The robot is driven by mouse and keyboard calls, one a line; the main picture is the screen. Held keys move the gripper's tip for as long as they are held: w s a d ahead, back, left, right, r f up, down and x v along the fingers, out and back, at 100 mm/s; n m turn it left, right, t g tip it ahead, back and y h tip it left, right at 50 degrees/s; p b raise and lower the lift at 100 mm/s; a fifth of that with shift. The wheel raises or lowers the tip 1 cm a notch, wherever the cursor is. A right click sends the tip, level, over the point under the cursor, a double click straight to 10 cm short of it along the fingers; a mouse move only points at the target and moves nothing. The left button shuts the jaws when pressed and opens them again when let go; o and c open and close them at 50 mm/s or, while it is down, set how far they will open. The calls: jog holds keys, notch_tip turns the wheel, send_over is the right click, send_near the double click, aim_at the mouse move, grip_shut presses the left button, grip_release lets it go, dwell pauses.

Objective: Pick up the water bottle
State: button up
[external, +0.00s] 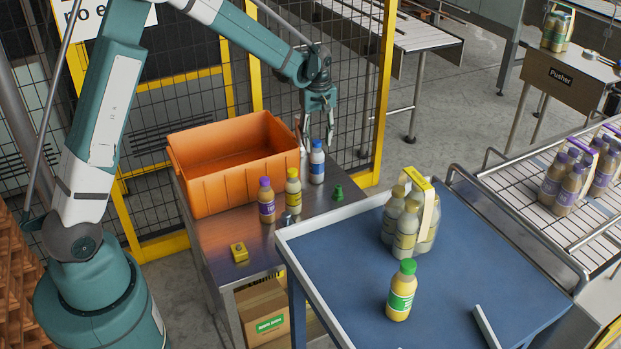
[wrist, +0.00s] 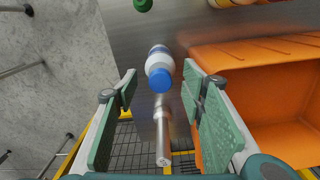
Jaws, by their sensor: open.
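The water bottle (external: 317,168), white with a blue label and blue cap, stands upright on the metal table near the orange crate's right end. In the wrist view the bottle (wrist: 159,62) shows cap toward me, between the far ends of the fingers. My gripper (external: 318,138) points down at the bottle's top in the external view. In the wrist view my gripper (wrist: 161,75) is open, with a gap on either side of the bottle and nothing held.
The orange crate (external: 235,190) is close beside my right finger in the wrist view. A purple-capped bottle (external: 266,203), a yellow-capped bottle (external: 293,188) and a green object (external: 338,193) stand nearby. A grey metal cylinder (wrist: 162,135) shows between the fingers.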

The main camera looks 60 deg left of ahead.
aim_at(317, 157)
jog(key=shift+f, duration=1.3)
jog(key=shift+f, duration=0.1)
jog(key=shift+f+p, duration=0.8)
jog(key=shift+f, duration=1.7)
jog(key=c, duration=0.8)
jog(key=shift+r, duration=0.15)
jog(key=shift+r+b, duration=0.75)
jog(key=shift+r, duration=4.1)
